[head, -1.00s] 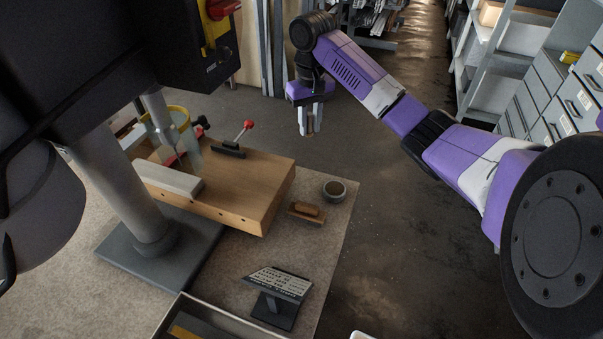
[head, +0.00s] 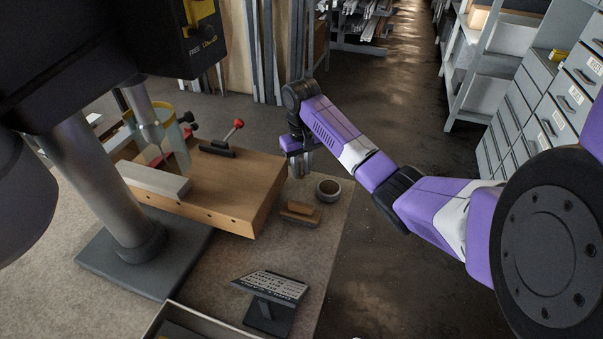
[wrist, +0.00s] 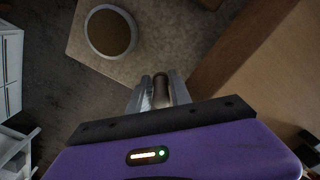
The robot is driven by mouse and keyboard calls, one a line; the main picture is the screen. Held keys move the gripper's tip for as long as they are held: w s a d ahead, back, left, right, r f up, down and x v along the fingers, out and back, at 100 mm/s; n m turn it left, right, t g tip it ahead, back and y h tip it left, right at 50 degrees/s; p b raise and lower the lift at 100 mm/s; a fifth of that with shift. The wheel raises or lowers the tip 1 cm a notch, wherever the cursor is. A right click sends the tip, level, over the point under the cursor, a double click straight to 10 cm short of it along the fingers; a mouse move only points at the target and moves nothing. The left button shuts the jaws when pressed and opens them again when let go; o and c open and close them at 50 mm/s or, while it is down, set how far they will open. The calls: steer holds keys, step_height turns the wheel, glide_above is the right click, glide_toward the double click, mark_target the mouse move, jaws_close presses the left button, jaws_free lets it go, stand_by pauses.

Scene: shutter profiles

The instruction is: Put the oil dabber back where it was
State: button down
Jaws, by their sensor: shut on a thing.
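My gripper (head: 301,166) is shut on the oil dabber, just behind and to the left of a small round pot (head: 328,190) and above the far edge of the bench. In the wrist view the dabber (wrist: 160,88) shows as a short grey-brown cylinder between the two fingers. Its lower end is hidden there, and it is hard to make out in the head view. The pot (wrist: 110,32) has a pale rim and a brown inside. It stands apart from the gripper, at the upper left of the wrist view.
A wooden block with a brown top, like a brush (head: 300,213), lies in front of the pot. A wooden board (head: 225,192) with a red-knobbed clamp (head: 226,140) is left of my gripper. A sign on a stand (head: 270,290) is nearer. Open floor lies right of the bench.

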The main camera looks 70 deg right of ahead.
mark_target(302, 161)
steer(key=shift+f, duration=1)
steer(key=c, duration=1.5)
jaws_free()
steer(key=shift+f, duration=0.15)
step_height(302, 161, up, 12)
steer(key=shift+r+p, duration=0.2)
steer(key=shift+p, duration=0.9)
